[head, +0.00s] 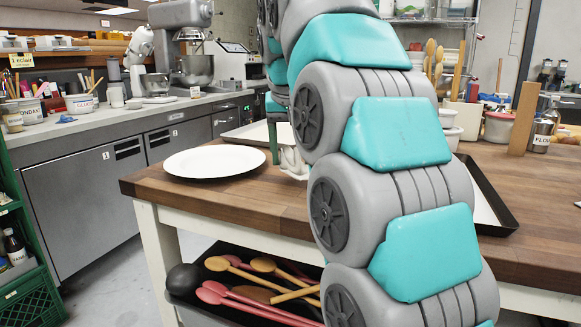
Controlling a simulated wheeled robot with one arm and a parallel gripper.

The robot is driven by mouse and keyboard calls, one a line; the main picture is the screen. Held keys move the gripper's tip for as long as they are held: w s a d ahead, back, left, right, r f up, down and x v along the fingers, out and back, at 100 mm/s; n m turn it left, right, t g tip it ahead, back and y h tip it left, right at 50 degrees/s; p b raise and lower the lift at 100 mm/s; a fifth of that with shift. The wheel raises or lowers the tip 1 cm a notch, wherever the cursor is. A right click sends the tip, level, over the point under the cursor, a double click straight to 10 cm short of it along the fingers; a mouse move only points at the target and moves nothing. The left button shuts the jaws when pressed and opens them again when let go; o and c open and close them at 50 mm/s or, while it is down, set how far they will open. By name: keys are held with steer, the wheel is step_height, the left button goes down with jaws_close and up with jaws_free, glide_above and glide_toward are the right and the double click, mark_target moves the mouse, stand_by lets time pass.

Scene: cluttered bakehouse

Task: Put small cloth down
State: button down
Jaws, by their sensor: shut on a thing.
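My arm rises across the middle of the head view and bends over. Its far end comes down behind the nearer links, so my gripper (277,106) shows only in part above the wooden table. It is shut on the small cloth. A pale, folded piece that looks like the cloth (293,163) hangs just below it, beside a narrow dark green strip (273,142). The cloth is low over the tabletop, right of a white plate (214,162). Whether it touches the wood cannot be told.
The wooden table (250,198) has bare room in front of the plate. A pale tray (250,134) lies behind the plate; a dark-rimmed tray (489,199) lies right of my arm. Tubs and utensils crowd the back right. A bin of spoons (192,302) sits below.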

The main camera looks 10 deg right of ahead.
mark_target(291, 170)
steer(key=shift+f, duration=1.75)
steer(key=shift+f, duration=0.1)
steer(key=shift+c, duration=0.6)
jaws_free()
